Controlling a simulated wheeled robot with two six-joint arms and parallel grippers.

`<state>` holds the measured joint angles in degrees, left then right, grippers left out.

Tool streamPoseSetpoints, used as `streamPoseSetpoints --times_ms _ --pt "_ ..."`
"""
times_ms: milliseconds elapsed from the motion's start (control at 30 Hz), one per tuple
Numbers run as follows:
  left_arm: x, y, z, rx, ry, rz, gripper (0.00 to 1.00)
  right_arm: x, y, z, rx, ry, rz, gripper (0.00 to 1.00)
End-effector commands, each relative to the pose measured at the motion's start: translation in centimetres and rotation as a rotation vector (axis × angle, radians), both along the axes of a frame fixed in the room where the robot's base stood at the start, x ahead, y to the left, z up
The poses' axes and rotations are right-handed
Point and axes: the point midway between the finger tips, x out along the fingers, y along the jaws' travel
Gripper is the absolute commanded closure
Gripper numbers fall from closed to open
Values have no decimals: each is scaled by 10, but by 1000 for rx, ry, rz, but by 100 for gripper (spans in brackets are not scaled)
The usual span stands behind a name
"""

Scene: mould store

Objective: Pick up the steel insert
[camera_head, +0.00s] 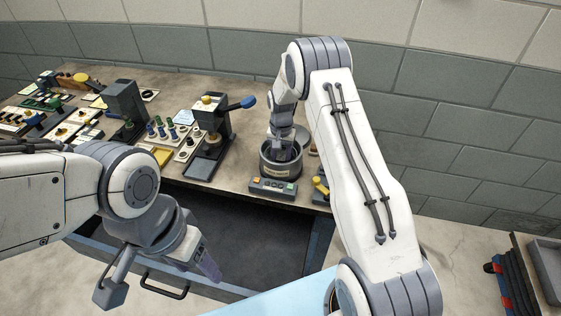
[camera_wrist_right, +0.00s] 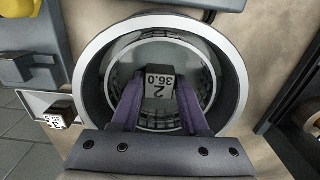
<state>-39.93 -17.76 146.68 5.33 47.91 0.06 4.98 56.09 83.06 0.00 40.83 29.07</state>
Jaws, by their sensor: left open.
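The steel insert (camera_wrist_right: 158,89), a small block whose face reads "2" and "36.0" upside down, is inside a round grey pot (camera_wrist_right: 236,85) in the right wrist view. My right gripper (camera_wrist_right: 160,78) reaches into the pot with one purple finger on each side of the insert. The fingertips are close to its sides; I cannot tell whether they press on it. In the head view the right gripper (camera_head: 283,152) goes down into the pot (camera_head: 281,170), and the insert is hidden. My left gripper (camera_head: 209,268) is open and empty in front of the bench, over the dark open drawer.
A button box (camera_head: 273,189) stands just in front of the pot. A press with a blue-tipped lever (camera_head: 212,125) and trays of small parts are to its left. A small marked block (camera_wrist_right: 59,115) lies left of the pot. An open drawer (camera_head: 255,240) is below the bench.

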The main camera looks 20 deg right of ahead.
Motion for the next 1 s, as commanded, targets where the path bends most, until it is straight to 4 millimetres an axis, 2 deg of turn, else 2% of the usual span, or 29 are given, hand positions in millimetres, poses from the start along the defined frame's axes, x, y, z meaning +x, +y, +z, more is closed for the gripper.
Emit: streamPoseSetpoints --times_ms 33,100,467,567,800,1000 --pt "0 0 0 0 0 0 37 0 0 0 0 0 0 79" --pt "0 0 0 0 0 0 37 0 0 0 0 0 0 100" --pt "0 0 -2 0 0 0 37 1 0 4 0 -2 0 100" --pt "0 0 -6 0 0 0 37 2 0 16 -1 -4 0 100" --pt "0 0 -20 0 0 -1 37 2 0 64 -1 -7 0 100" --pt "0 0 -26 0 0 -2 37 1 0 93 0 -4 0 100"
